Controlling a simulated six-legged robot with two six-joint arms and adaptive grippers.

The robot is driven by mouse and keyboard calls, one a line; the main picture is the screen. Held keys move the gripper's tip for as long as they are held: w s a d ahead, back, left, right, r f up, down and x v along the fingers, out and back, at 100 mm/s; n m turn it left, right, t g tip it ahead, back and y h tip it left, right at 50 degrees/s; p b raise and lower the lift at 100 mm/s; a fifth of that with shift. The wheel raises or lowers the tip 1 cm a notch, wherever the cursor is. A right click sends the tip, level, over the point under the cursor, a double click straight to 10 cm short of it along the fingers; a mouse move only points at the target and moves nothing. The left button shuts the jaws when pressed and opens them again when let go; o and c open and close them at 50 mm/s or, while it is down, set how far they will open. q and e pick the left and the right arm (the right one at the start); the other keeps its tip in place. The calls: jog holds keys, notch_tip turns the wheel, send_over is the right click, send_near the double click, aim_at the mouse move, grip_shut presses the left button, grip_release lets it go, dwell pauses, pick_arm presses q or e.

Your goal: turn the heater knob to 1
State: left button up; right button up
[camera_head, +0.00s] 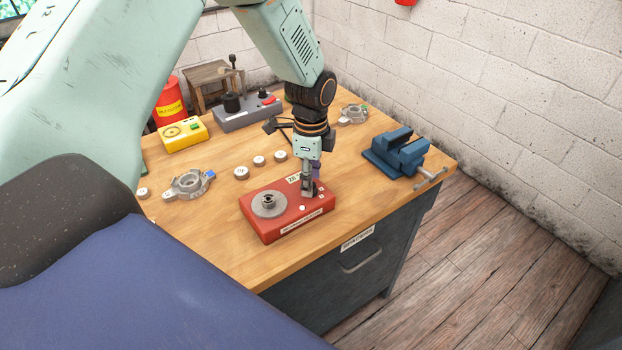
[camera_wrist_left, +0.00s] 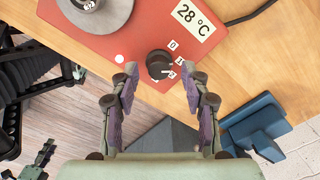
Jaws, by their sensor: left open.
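The red heater (camera_head: 287,222) sits near the front edge of the wooden bench, with a grey round plate on its top. Its black knob (camera_wrist_left: 158,65) shows in the left wrist view beside the printed marks 0, 1 and 2. The knob's white pointer line appears to face the side of the 2, though it is small. My left gripper (camera_head: 308,190) points down over the knob end of the heater and hides the knob in the head view. In the wrist view its purple-padded fingers (camera_wrist_left: 160,73) are open, one on each side of the knob, with gaps showing.
The heater display (camera_wrist_left: 193,18) reads 28 °C. A blue vise (camera_head: 398,153) stands at the right bench edge. Metal housings (camera_head: 188,184), small round parts (camera_head: 259,160), a yellow device (camera_head: 183,134) and a grey machine (camera_head: 245,115) stand farther back. Bare wood lies right of the heater.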

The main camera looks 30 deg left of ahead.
pick_arm(q)
notch_tip(320, 180, up, 11)
dwell(0.3)
jog(key=shift+s, duration=0.15)
dwell(0.5)
